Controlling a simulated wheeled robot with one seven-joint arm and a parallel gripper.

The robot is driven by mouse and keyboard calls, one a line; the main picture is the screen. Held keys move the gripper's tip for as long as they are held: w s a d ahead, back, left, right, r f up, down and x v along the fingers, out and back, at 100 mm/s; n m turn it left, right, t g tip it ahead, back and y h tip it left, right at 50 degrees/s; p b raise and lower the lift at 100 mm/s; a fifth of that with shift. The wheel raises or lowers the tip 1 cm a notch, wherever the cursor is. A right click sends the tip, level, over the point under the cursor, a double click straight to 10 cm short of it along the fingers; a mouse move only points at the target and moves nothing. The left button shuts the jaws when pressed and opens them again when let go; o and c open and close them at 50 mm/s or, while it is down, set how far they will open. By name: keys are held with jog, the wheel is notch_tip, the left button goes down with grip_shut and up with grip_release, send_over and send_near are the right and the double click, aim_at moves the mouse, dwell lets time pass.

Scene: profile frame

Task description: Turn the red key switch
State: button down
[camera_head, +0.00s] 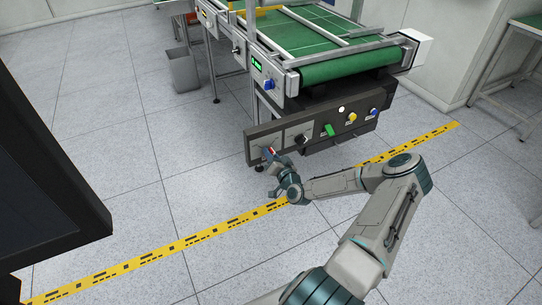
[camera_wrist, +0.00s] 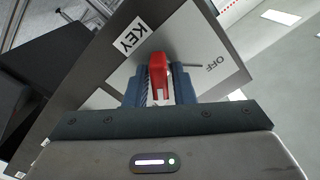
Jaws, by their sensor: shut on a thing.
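The red key switch (camera_wrist: 158,76) is in the middle of the wrist view, in front of a light plate marked OFF, with a KEY label (camera_wrist: 132,36) beside it. My gripper (camera_wrist: 159,92) is shut on the red key switch, one blue finger on each side of it. In the head view my gripper (camera_head: 275,160) reaches the left end of the dark control panel (camera_head: 256,146), and only a small bit of red shows there. The fingers partly cover the switch's base, and I cannot tell its exact angle.
The panel also carries a black knob (camera_head: 301,139), a green switch (camera_head: 329,130), a yellow button (camera_head: 352,117) and a blue one (camera_head: 373,111). A green conveyor (camera_head: 345,65) stands above it. A yellow floor strip (camera_head: 190,249) runs below. A grey bin (camera_head: 183,72) stands behind.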

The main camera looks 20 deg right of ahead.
jog(key=n+b, duration=0.2)
jog(key=n, duration=0.2)
jog(key=shift+a+f, duration=0.1)
jog(key=shift+a, duration=0.05)
jog(key=n+b, duration=0.4)
jog(key=n, duration=0.1)
jog(key=shift+f, duration=0.1)
jog(key=n+b, duration=0.5)
jog(key=b, duration=0.1)
jog(key=shift+a, duration=0.15)
jog(key=n+b, duration=0.2)
jog(key=b, duration=0.1)
jog(key=shift+b, duration=0.3)
jog(key=shift+n, duration=0.4)
jog(key=c, duration=1.4)
grip_release()
jog(key=shift+c, duration=0.2)
jog(key=shift+r, duration=0.2)
jog(key=s, duration=1.4)
jog(key=shift+d+p, duration=0.25)
jog(key=shift+p, duration=0.2)
